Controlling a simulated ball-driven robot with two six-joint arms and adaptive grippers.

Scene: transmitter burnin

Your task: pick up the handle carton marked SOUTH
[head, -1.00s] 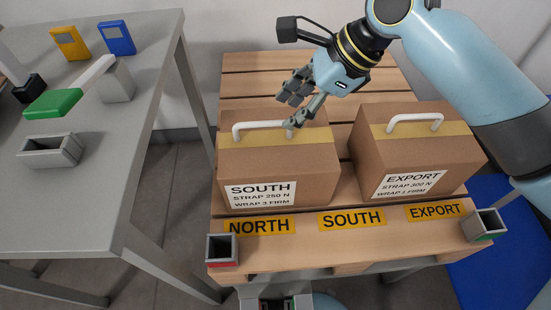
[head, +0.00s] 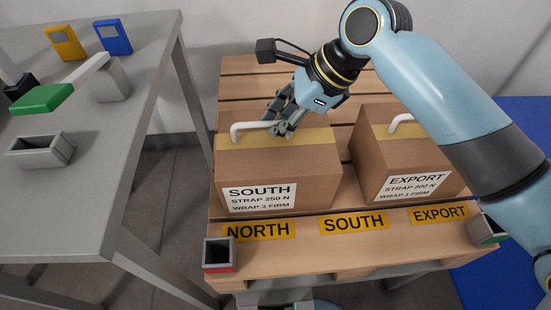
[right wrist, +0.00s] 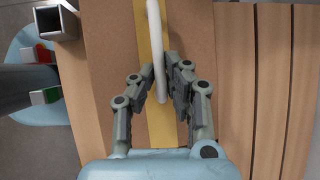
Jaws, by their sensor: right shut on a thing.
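The SOUTH carton (head: 290,175) is a brown box with yellow tape and a white handle (head: 243,127) on top. It sits upright on the left of the pallet, behind the NORTH and SOUTH labels. My right gripper (head: 280,129) is at the right part of that handle. In the right wrist view its fingers (right wrist: 163,92) are on both sides of the white handle (right wrist: 155,45), shut on it, above the carton top (right wrist: 115,70). The EXPORT carton (head: 405,160) stands to the right, partly behind my right arm. My left gripper is not seen.
The wooden pallet (head: 330,262) has a red-marked grey cup (head: 219,254) at its front left and a green-marked one (head: 487,229) at its front right. A grey table (head: 75,195) on the left holds a grey bin (head: 41,148) and a green-ended tool (head: 42,98).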

